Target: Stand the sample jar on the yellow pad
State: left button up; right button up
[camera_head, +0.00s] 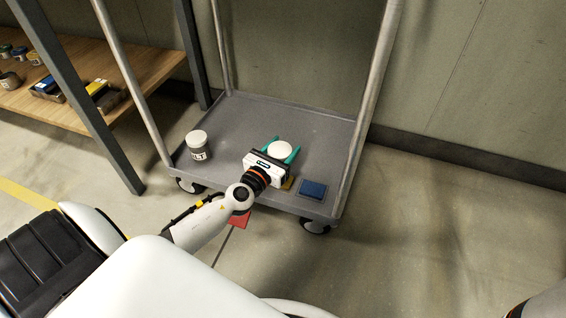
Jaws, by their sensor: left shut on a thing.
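My left gripper (279,150) reaches over the grey cart, its green fingers shut on both sides of a white-lidded jar (281,150). The jar's body is mostly hidden behind the gripper, so I cannot tell whether it touches the deck. The yellow pad (287,184) shows as a small strip on the cart deck, mostly hidden by the gripper's body; the held jar shows farther back than this strip. My right gripper is out of view.
The cart deck (316,125) is free behind the held jar. A labelled, white-lidded jar (198,146) stands at its left. A blue pad (313,189) lies at front right, and a red patch (240,219) shows near the front edge. Cart posts rise at the sides. A wooden shelf (150,67) holds several containers.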

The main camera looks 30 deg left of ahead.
pick_arm(q)
jog(key=shift+f+b, duration=1.6)
jog(key=shift+f, duration=0.3)
jog(key=o, duration=1.2)
jog(key=shift+c, duration=0.2)
jog(key=shift+r, duration=0.1)
jog(key=shift+r+p, duration=0.25)
jog(key=shift+p, duration=0.15)
jog(key=s, duration=1.2)
jog(key=shift+d+f, duration=0.1)
jog(key=shift+d, duration=0.05)
